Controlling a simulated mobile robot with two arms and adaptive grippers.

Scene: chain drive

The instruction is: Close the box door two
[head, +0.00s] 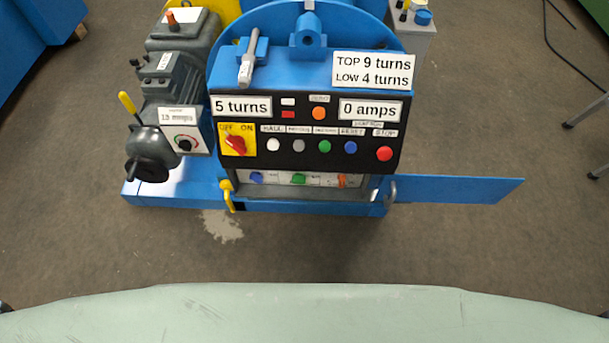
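A blue flat door panel (460,190) sticks out to the right from the lower right corner of the blue machine, swung open. The low box (300,181) under the black control panel has an open front, showing small blue, green and orange knobs. A yellow hooked handle (228,196) hangs at the box's left end. A grey hooked piece (391,192) stands at its right end, near the door's inner edge. No label on the door is readable from here. Neither of my grippers is clearly in view.
The black control panel (310,130) carries buttons and a red switch. A grey motor (180,55) with a yellow lever stands at the left. Blue equipment fills the upper left corner, and stand legs (582,113) show at the right. Floor in front and around the door is clear.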

